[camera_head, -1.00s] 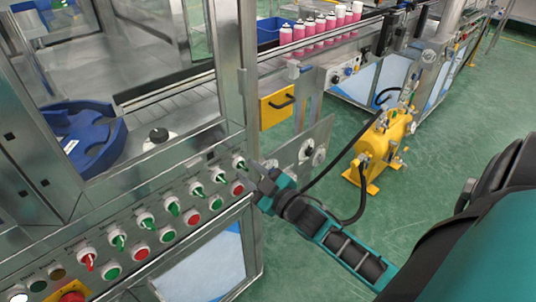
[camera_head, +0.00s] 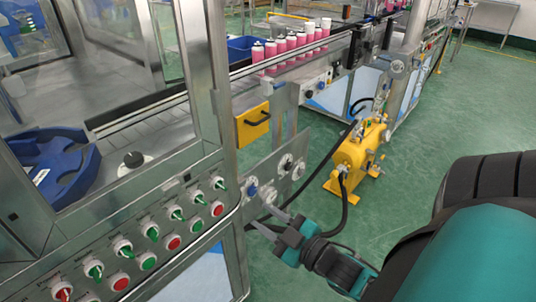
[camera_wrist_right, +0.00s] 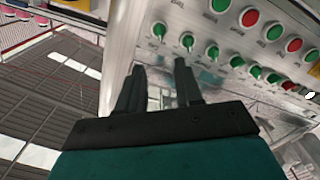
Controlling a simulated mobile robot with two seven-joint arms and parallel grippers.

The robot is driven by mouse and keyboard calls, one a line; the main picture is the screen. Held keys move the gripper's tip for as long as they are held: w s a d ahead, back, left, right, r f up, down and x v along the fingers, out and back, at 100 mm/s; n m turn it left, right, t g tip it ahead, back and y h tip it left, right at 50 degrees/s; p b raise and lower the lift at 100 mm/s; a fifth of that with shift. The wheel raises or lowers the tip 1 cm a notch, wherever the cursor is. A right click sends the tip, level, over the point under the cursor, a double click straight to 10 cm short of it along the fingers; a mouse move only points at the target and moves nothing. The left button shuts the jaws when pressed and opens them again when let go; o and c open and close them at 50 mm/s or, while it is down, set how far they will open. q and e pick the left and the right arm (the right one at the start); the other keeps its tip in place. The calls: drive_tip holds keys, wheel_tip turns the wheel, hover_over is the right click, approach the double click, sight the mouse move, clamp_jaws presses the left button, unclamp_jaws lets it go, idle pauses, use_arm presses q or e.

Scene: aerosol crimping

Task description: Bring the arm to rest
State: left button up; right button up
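My right gripper (camera_head: 262,222) is in front of the machine's steel corner, below and to the right of the control panel's knobs. Its two dark fingers are spread apart and nothing shows between them; the gap also shows in the right wrist view (camera_wrist_right: 159,68). The control panel (camera_head: 185,262) carries rows of green and red knobs and buttons. The rightmost green switch (camera_head: 219,184) is apart from the fingers in the head view. In the right wrist view the panel's knobs (camera_wrist_right: 187,41) lie beyond the fingertips. My left gripper is not in view.
A yellow tank (camera_head: 352,155) with black hoses stands on the green floor (camera_head: 420,135) beyond my right gripper. Several pink cans (camera_head: 281,50) stand along the conveyor at the back. A yellow drawer front (camera_head: 252,122) is beside the steel post (camera_head: 214,70).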

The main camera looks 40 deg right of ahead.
idle(0.4)
drive_tip(key=s+a+f+m+g, duration=0.2)
drive_tip(key=a+f+g, duration=0.1)
drive_tip(key=a+f, duration=0.2)
drive_tip(key=s+a+f+m+g, duration=0.2)
drive_tip(key=a+f+g, duration=0.2)
drive_tip(key=a+f, duration=0.2)
drive_tip(key=shift+a+f+m, duration=0.2)
drive_tip(key=shift+a+m, duration=0.1)
drive_tip(key=shift+a, duration=0.8)
drive_tip(key=shift+s+y, duration=0.1)
drive_tip(key=shift+y, duration=0.2)
